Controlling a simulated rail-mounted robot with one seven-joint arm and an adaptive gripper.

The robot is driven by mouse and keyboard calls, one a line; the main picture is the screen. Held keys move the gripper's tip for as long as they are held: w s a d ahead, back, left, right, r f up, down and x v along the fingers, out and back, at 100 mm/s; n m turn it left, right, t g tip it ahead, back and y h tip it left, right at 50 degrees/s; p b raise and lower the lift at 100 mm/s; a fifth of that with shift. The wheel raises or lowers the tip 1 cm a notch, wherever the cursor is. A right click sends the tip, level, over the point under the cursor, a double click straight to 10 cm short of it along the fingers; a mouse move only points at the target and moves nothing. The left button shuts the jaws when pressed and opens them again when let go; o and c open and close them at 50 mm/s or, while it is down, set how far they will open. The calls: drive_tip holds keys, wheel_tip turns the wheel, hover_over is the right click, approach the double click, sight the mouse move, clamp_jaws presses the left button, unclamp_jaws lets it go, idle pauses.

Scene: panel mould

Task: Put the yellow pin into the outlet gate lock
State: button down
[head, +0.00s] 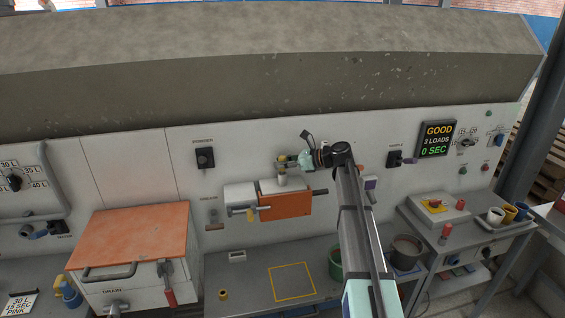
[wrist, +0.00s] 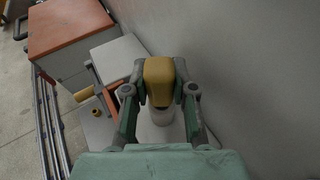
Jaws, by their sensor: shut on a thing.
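My gripper (head: 283,159) is shut on a yellow block-shaped head, taken as the yellow pin (wrist: 158,80); in the wrist view it sits between both fingers. A pale grey cylinder (wrist: 160,118) shows directly below the yellow head; in the head view it (head: 282,180) stands over the orange gate block (head: 285,205). I cannot tell whether it is part of the pin or of the lock, or whether they touch. The lock's hole is hidden.
The white wall panel is close behind my gripper. Below, the grey bench has a yellow-outlined square (head: 292,282), a small yellow collar (head: 223,294) and a green bucket (head: 335,264). An orange-topped cabinet (head: 137,235) stands left. A display (head: 437,138) reads GOOD, 3 LOADS, 0 SEC.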

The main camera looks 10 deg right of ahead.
drive_tip(key=c, duration=0.9)
unclamp_jaws()
drive_tip(key=shift+f, duration=0.1)
drive_tip(key=shift+o, duration=0.2)
drive_tip(key=shift+s, duration=0.1)
drive_tip(key=v, duration=1.2)
